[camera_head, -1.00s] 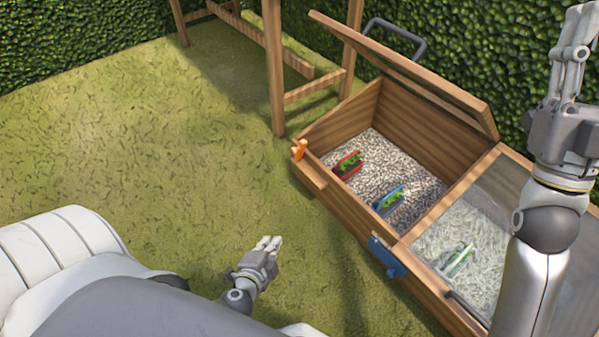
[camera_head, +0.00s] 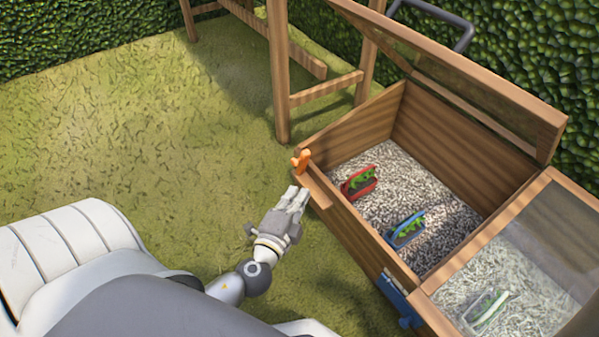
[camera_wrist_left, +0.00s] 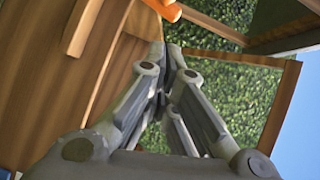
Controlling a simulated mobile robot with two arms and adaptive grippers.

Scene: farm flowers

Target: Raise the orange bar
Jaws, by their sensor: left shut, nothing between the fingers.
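The orange bar (camera_head: 301,160) is a small orange piece at the left front corner of the wooden planter box. In the left wrist view the orange bar (camera_wrist_left: 163,9) shows at the top edge, partly cut off, just beyond the fingertips. My left gripper (camera_head: 297,192) is shut and empty, just below the orange bar and apart from it in the head view, near the box's front wall. In the left wrist view my left gripper (camera_wrist_left: 165,48) has its fingertips together. My right gripper is not in view.
The wooden box (camera_head: 345,217) holds gravel with a red-handled item (camera_head: 358,183) and a blue-handled item (camera_head: 405,231). Its left lid (camera_head: 455,75) stands raised. A blue latch (camera_head: 396,297) is on the front. A wooden frame (camera_head: 280,75) stands behind; grass (camera_head: 130,130) is open at left.

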